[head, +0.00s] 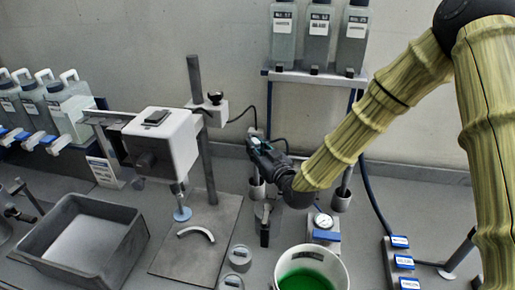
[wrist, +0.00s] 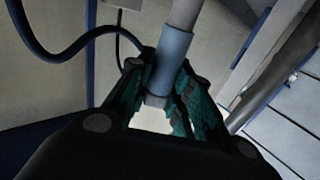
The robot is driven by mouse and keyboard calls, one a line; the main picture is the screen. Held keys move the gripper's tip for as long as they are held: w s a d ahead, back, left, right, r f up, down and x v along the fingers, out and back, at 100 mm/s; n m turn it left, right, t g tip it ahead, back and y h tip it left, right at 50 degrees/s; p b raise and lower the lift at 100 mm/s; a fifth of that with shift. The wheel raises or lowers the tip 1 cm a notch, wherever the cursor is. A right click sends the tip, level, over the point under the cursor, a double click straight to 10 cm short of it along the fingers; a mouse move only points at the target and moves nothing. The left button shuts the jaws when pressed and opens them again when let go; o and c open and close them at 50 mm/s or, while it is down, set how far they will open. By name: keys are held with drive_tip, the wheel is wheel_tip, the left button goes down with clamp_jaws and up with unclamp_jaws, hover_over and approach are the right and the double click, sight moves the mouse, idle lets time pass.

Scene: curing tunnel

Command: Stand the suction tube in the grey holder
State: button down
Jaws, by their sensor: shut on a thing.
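My gripper (head: 260,149) is in the middle of the head view, above the bench and in front of the back wall. In the wrist view, its teal-padded fingers (wrist: 168,88) are closed around a grey tube with a blue-grey sleeve (wrist: 172,60), which I take to be the suction tube. The tube runs up out of the top of that view, and its short pale end shows between the fingers. In the head view the gripper mostly hides the tube. A small grey upright piece with a dark block (head: 265,224) stands below the gripper; I cannot tell whether it is the grey holder.
A white bucket of green liquid (head: 340,268) stands at front centre. A boxy device on a post (head: 160,145) and a grey tray (head: 132,247) are left. A bottle shelf (head: 310,76) stands behind. A gauge (head: 323,221) and labelled block (head: 389,253) are right.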

drive_tip(key=shift+f, duration=0.25)
idle(0.6)
drive_tip(key=c, duration=0.6)
unclamp_jaws()
drive_tip(key=shift+s+d, duration=0.15)
idle(0.3)
drive_tip(key=shift+b+v, duration=0.75)
drive_tip(key=shift+v, duration=3.15)
drive_tip(key=shift+s, duration=0.1)
drive_tip(key=shift+s+d+r+p, duration=0.25)
drive_tip(key=shift+s+r+p, duration=0.2)
drive_tip(key=shift+r, duration=0.4)
drive_tip(key=shift+s+d+r+p, duration=0.25)
drive_tip(key=shift+s+r+p, duration=0.2)
drive_tip(key=shift+r, duration=0.4)
drive_tip(key=shift+s+d+r+p, duration=0.25)
drive_tip(key=shift+s+r+p, duration=0.15)
drive_tip(key=shift+r, duration=0.45)
